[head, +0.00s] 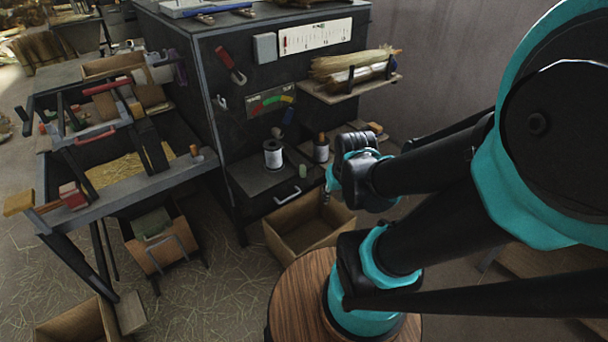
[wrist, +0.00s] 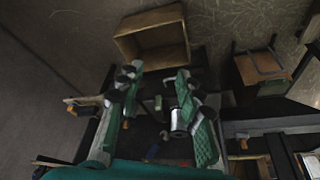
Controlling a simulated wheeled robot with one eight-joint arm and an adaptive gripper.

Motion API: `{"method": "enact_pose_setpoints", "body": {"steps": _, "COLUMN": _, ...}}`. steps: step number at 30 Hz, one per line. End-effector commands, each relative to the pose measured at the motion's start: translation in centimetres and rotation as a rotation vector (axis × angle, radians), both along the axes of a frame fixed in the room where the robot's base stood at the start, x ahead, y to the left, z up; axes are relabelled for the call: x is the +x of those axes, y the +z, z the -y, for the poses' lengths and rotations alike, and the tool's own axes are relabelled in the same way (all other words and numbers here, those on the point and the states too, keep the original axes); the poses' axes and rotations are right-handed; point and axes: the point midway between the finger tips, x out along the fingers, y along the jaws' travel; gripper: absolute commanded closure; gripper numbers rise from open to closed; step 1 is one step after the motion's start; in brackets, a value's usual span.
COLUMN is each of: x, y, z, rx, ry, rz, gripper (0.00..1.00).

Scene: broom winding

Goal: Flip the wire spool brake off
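A spool-like cylinder with a dark top and pale body (head: 273,153) stands upright on the dark cabinet's ledge. In the wrist view a silvery cylinder (wrist: 180,120), likely the same spool, shows beside my right-hand finger. I cannot make out which part is its brake. My gripper (wrist: 155,78) is open, its two green-padded fingers well apart with nothing held between them. In the head view my wrist largely hides the gripper, with a small teal part (head: 332,180) showing right of the spool. Contact with the spool cannot be told.
A bottle with an orange cap (head: 321,150) stands right of the spool. A red-handled lever (head: 232,66) is on the cabinet front above. An open cardboard box (head: 306,226) sits on the floor below. A cluttered workbench (head: 125,190) stands left.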

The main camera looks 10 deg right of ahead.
Motion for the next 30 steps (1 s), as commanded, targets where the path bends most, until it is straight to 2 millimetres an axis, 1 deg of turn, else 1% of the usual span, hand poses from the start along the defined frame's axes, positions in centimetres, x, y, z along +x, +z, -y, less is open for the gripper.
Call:
{"method": "enact_pose_setpoints", "body": {"steps": 1, "x": 0.1, "y": 0.1, "z": 0.0, "rx": 0.000, "ry": -0.003, "rz": -0.001, "gripper": 0.74}}
{"method": "enact_pose_setpoints", "body": {"steps": 4, "x": 0.8, "y": 0.3, "z": -0.1, "rx": 0.004, "ry": -0.025, "rz": -0.010, "gripper": 0.86}}
{"method": "enact_pose_setpoints", "body": {"steps": 6, "x": 1.7, "y": 0.6, "z": -0.3, "rx": 0.010, "ry": -0.056, "rz": -0.020, "gripper": 0.95}}
{"method": "enact_pose_setpoints", "body": {"steps": 7, "x": 2.3, "y": 0.8, "z": -0.4, "rx": 0.012, "ry": -0.073, "rz": -0.026, "gripper": 0.98}}
{"method": "enact_pose_setpoints", "body": {"steps": 8, "x": 2.8, "y": 1.0, "z": -0.4, "rx": 0.015, "ry": -0.093, "rz": -0.033, "gripper": 1.00}}
{"method": "enact_pose_setpoints", "body": {"steps": 14, "x": 7.2, "y": 1.9, "z": -1.4, "rx": 0.029, "ry": -0.257, "rz": -0.077, "gripper": 1.00}}
{"method": "enact_pose_setpoints", "body": {"steps": 20, "x": 11.7, "y": 2.1, "z": -2.9, "rx": 0.031, "ry": -0.429, "rz": -0.106, "gripper": 1.00}}
{"method": "enact_pose_setpoints", "body": {"steps": 26, "x": 16.1, "y": 1.6, "z": -4.9, "rx": 0.024, "ry": -0.607, "rz": -0.116, "gripper": 1.00}}
{"method": "enact_pose_setpoints", "body": {"steps": 30, "x": 19.1, "y": 0.9, "z": -6.6, "rx": 0.016, "ry": -0.735, "rz": -0.112, "gripper": 1.00}}
